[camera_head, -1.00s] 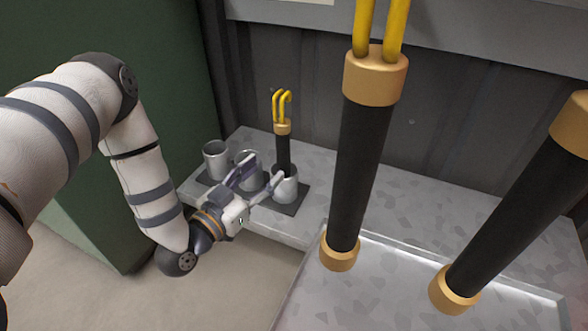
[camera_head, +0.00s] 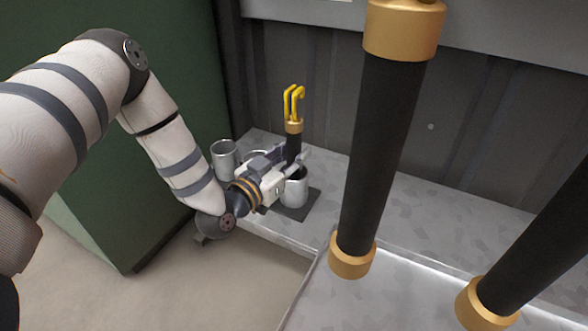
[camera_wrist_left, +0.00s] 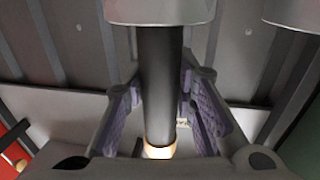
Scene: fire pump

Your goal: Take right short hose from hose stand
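The right short hose (camera_head: 293,142) is a black tube with a brass collar and yellow hooks on top. It stands nearly upright in the right metal cup (camera_head: 294,190) of the hose stand (camera_head: 310,204). My left gripper (camera_head: 292,158) is at the hose just above the cup rim, with a finger on each side. In the left wrist view the hose (camera_wrist_left: 160,75) runs between the purple-padded fingers (camera_wrist_left: 161,88), which appear closed against it. The cup (camera_wrist_left: 160,10) and brass collar (camera_wrist_left: 159,152) show there too. The hose's lower end is hidden in the cup. My right gripper is out of view.
Another metal cup (camera_head: 223,158) stands at the left of the stand; the middle one is mostly hidden. Two large black hoses with brass ends (camera_head: 378,160) (camera_head: 545,240) rise in the right foreground. A green cabinet (camera_head: 120,215) is at left, a dark wall (camera_head: 470,130) behind.

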